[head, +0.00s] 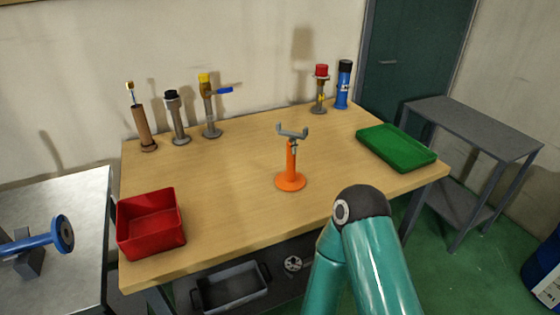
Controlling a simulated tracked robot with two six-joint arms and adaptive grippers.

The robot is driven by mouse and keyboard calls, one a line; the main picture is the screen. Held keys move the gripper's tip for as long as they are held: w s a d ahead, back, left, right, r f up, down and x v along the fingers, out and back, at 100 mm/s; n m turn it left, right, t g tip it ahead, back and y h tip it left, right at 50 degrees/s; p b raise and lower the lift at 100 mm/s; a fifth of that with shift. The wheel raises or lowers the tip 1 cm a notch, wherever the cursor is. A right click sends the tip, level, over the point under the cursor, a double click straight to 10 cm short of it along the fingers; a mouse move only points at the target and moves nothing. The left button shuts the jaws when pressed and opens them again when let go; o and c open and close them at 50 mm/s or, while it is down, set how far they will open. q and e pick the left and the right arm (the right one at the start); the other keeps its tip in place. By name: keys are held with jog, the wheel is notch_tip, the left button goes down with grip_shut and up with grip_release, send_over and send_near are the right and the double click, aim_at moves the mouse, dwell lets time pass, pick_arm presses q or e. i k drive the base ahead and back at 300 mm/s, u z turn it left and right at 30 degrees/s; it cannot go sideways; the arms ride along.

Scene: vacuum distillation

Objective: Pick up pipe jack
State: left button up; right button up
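The pipe jack (290,178) stands upright near the middle of the wooden table. It has an orange round base and post, with a grey forked head on top. My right arm shows at the bottom, right of centre, as teal links with a dark joint in front of the table's front edge. Its gripper is not visible. My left gripper is not in view either. Nothing is seen touching the jack.
On the wooden table (235,210) are a red bin (150,249), a green tray (385,158) and several upright fittings along the back. A grey side table (470,122) stands right. A metal bench (85,205) with a blue flanged pipe (35,242) stands left.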

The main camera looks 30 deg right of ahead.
aim_at(289, 180)
jog(key=z, duration=0.85)
jog(key=i, duration=0.15)
jog(key=u, duration=2.7)
jog(key=k, duration=1.45)
jog(key=z, duration=3.15)
jog(key=k, duration=0.1)
jog(key=u, duration=1.2)
jog(key=i, duration=1.05)
jog(key=z, duration=0.05)
